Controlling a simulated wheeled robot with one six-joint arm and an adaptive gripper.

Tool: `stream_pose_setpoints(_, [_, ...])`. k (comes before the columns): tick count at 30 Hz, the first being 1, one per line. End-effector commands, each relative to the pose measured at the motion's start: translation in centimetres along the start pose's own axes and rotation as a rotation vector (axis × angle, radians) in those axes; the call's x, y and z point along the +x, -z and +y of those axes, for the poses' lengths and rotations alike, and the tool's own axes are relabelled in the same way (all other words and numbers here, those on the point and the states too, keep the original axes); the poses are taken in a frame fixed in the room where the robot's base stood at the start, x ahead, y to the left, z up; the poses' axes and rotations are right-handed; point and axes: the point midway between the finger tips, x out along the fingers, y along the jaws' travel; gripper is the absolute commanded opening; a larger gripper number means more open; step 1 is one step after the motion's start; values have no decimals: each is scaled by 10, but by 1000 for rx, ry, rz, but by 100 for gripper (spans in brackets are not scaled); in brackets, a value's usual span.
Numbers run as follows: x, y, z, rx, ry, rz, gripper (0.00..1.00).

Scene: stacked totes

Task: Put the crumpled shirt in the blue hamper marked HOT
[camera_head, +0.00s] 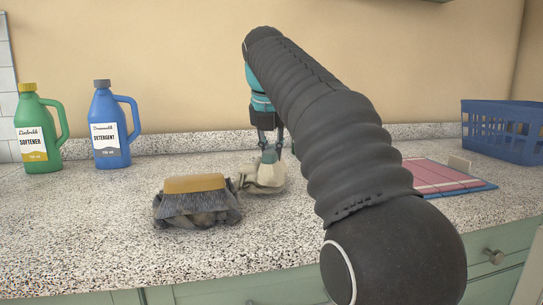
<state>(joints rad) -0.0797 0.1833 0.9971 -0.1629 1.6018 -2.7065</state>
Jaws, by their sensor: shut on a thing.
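My gripper (269,152) points down behind the brush and is shut on the top of a pale, crumpled cloth (264,177), which looks like the crumpled shirt. The cloth's lower part appears to rest on the speckled counter. A blue hamper (503,134) with slotted sides stands at the far right, partly cut off by the picture edge. No HOT marking can be read on it.
A yellow-backed brush (195,183) sits on a dark grey crumpled bundle (222,216), close to the pale cloth. A green softener bottle (36,115) and a blue detergent bottle (106,118) stand at left. A folded pink and blue cloth (440,174) lies before the hamper. My arm hides the middle.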

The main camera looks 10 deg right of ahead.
Motion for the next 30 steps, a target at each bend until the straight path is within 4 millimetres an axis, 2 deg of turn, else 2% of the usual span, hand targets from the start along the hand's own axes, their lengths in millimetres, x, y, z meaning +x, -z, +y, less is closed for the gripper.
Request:
stream_pose_setpoints(13, [7,3,0,0,0,-1,0])
stream_pose_setpoints(14, [7,3,0,0,0,0,19])
stream_pose_setpoints(15, [7,3,0,0,0,0,29])
stream_pose_setpoints(16, [7,3,0,0,0,0,36])
stream_pose_setpoints(17, [7,3,0,0,0,0,39])
stream_pose_setpoints(26, [6,2,0,0,0,-1,39])
stream_pose_setpoints(30, [-6,1,0,0,-1,-2,39])
